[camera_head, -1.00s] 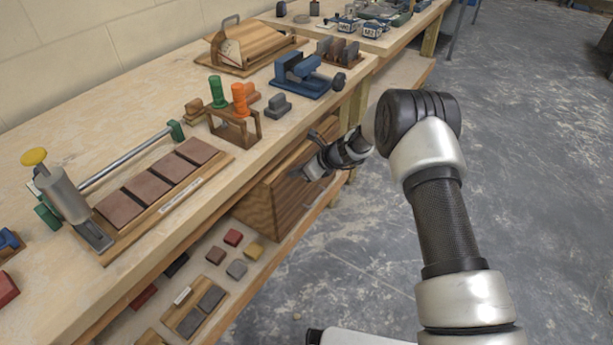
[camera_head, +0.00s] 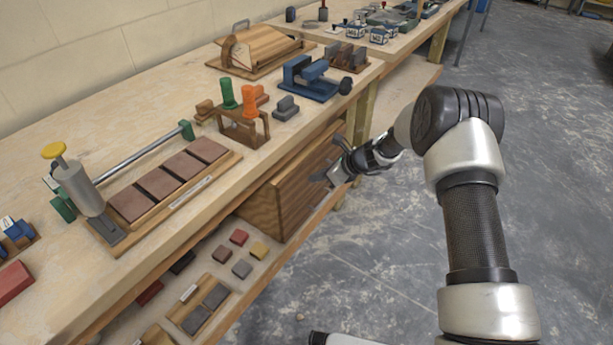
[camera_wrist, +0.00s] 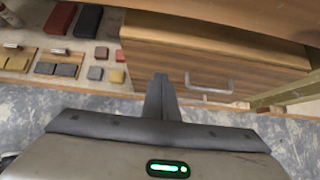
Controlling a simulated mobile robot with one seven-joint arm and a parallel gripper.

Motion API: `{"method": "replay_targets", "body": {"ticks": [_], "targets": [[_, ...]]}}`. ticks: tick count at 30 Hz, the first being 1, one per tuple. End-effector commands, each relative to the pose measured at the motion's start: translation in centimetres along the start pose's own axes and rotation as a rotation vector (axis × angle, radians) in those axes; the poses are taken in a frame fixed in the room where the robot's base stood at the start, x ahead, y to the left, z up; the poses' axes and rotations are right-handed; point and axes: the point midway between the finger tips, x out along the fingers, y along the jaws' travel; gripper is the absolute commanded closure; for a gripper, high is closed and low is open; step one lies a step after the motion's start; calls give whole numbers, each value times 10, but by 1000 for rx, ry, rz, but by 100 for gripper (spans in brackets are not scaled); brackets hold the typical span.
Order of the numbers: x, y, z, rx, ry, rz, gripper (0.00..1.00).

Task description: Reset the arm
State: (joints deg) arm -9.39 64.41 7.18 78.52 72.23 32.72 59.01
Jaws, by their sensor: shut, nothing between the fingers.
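My gripper (camera_head: 325,179) is in front of the wooden drawer box on the bench's lower shelf, near its front face. In the wrist view my gripper (camera_wrist: 161,80) shows its fingers together, with nothing between them. The wooden drawer box (camera_head: 268,207) has a metal handle (camera_wrist: 209,88) that shows in the wrist view to the right of the fingers. The fingers look apart from the handle. My arm reaches in from the right over the floor.
The workbench (camera_head: 150,105) holds a rack with green and orange handles (camera_head: 243,127), a blue clamp tool (camera_head: 312,80) and a board with brown tiles (camera_head: 165,182). Small coloured blocks (camera_head: 240,268) lie on the lower shelf. The concrete floor (camera_head: 540,110) at right is open.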

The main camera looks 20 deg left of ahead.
Motion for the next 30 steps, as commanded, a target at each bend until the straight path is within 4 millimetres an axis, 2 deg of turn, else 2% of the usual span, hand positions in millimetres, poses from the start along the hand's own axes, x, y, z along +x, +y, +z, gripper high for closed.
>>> {"method": "replay_targets", "body": {"ticks": [1, 7, 12, 17, 19, 21, 23, 26, 30], "targets": [[-17, -2, 4, 1, -1, -3, 100], [-55, -1, 2, 1, 0, -1, 100], [-72, 0, 0, 1, 2, 0, 100], [-76, 0, 0, 0, 2, 1, 100], [-79, 0, 2, -12, 3, 0, 100], [-90, 0, 10, -55, 6, -1, 100], [-108, 2, 21, -128, 14, -2, 100], [-155, 10, 44, -315, 44, -3, 100], [-235, 36, 70, -638, 115, 6, 100]]}}
